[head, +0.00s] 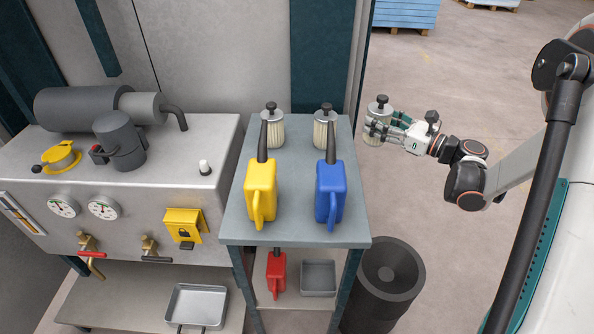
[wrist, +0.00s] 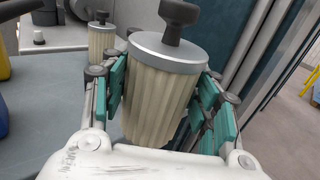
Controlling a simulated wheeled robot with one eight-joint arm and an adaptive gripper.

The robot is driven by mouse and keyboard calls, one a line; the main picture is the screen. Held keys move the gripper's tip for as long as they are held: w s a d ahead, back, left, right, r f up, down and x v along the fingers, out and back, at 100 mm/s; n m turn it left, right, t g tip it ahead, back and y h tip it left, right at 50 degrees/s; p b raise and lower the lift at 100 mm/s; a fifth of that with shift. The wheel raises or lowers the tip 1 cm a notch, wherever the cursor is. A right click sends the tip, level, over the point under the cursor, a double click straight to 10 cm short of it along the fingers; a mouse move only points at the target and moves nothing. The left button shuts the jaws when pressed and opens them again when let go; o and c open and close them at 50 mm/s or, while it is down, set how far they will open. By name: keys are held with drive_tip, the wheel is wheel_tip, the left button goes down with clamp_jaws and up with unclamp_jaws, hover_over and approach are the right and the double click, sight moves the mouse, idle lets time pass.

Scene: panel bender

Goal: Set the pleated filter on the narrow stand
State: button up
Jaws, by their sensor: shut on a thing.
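My gripper (head: 380,130) is shut on a pleated filter (head: 373,131), to the right of the narrow stand and apart from it. In the wrist view the held filter (wrist: 158,95) is cream and pleated, with a grey metal cap and a dark knob on top. It leans a little between the teal finger pads. The narrow stand (head: 285,220) has a grey-blue top. Two similar pleated filters stand at its back, one on the left (head: 273,132) and one on the right (head: 322,134). The held filter's lower end is hidden in the wrist view.
A yellow oil can (head: 260,188) and a blue oil can (head: 329,190) stand on the stand's front half. A red can (head: 276,272) and a grey tray (head: 318,278) are on its lower shelf. A dark bin (head: 387,285) stands at its right. A machine bench (head: 140,190) adjoins on the left.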

drive_tip(key=s+d+f+n+g+y+b, duration=0.3)
drive_tip(key=s+d+f+n+g+y, duration=0.15)
drive_tip(key=s+d+g, duration=0.4)
drive_tip(key=n, duration=0.1)
hover_over(298, 167)
drive_tip(key=shift+f+t+h, duration=0.25)
drive_tip(key=shift+f+t, duration=0.1)
drive_tip(key=shift+f, duration=0.3)
drive_tip(key=shift+f, duration=0.15)
drive_tip(key=o, duration=1.2)
